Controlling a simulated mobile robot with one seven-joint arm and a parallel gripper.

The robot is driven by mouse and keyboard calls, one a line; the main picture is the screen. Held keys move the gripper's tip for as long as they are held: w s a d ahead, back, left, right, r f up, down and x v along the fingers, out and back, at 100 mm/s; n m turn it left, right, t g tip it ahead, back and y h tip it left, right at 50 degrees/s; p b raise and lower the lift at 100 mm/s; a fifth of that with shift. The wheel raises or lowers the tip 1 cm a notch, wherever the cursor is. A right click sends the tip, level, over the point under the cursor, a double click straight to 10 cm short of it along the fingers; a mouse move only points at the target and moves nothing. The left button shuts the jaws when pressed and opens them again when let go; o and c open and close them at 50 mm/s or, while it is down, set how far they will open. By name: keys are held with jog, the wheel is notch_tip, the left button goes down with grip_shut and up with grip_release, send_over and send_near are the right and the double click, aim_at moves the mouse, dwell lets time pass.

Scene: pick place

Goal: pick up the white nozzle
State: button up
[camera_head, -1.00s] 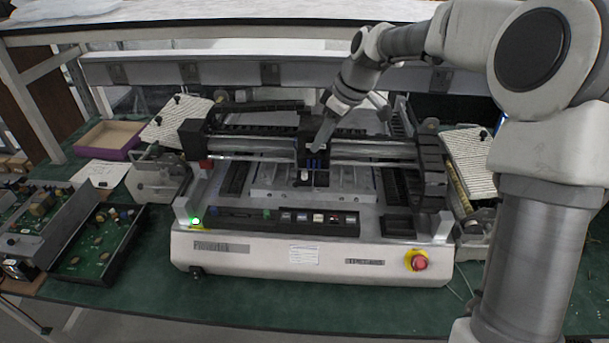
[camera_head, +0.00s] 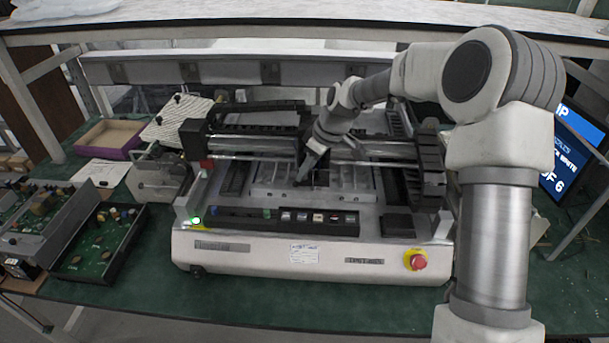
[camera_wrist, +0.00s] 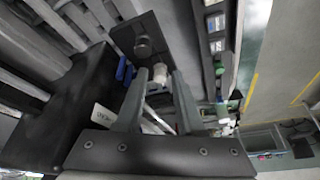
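The white nozzle appears to be the small pale cylinder in the wrist view (camera_wrist: 160,72). It hangs below or sits on a dark block (camera_wrist: 143,35); I cannot tell which. My gripper (camera_wrist: 159,80) is open, with one finger on each side of it and a narrow gap visible. In the head view my gripper (camera_head: 303,172) points down into the middle of the machine (camera_head: 230,255), close to its dark tool head. The nozzle cannot be made out there, as the gripper and head cover that spot.
A black strip with several small coloured parts (camera_head: 270,217) runs along the machine's front. A dark gantry rail (camera_head: 255,145) crosses behind my gripper. A red stop button (camera_head: 417,261) is at front right. Open boxes with circuit boards (camera_head: 95,245) lie at left. A screen (camera_head: 572,145) stands at right.

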grip_shut()
jog(key=shift+r, duration=0.1)
